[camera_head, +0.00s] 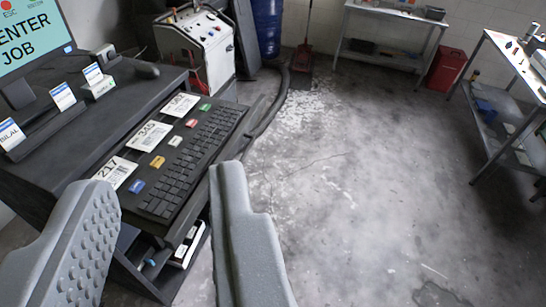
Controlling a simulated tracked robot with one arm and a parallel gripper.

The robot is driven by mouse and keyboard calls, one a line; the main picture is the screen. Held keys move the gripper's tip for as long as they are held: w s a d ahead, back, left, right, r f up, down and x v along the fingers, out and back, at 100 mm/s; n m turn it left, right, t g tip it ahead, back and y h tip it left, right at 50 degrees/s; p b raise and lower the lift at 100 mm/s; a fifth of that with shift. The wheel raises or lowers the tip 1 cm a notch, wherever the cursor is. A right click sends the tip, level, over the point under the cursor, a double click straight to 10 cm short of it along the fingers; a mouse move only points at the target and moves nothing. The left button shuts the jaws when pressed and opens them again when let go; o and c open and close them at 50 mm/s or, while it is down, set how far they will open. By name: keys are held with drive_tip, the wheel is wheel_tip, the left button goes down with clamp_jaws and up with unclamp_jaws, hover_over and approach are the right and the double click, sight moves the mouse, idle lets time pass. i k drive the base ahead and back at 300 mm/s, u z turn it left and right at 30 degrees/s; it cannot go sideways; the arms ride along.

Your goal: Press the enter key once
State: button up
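A black keyboard (190,160) lies along the right edge of a dark desk on the left. Its separate enter key is too small to make out. Green, red, yellow (157,162) and blue (137,186) buttons run along its left side, beside white number cards (115,172). A monitor (32,38) at the top left reads "ENTER JOB", with a red dot marked ESC. My gripper (162,182) is open and empty in the foreground. Its two grey fingers are wide apart, with the keyboard's near end showing between them. I cannot tell how high it is above the keys.
Small name cards (62,96) stand in a holder left of the keyboard. A grey machine (195,45) is behind the desk. Metal tables (390,30) stand at the back and right, near a red bin (447,68). The concrete floor (360,180) in the middle is clear.

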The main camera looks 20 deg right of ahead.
sight(206, 107)
drive_tip(key=z, duration=0.15)
drive_tip(key=i, duration=1)
drive_tip(key=u, duration=0.1)
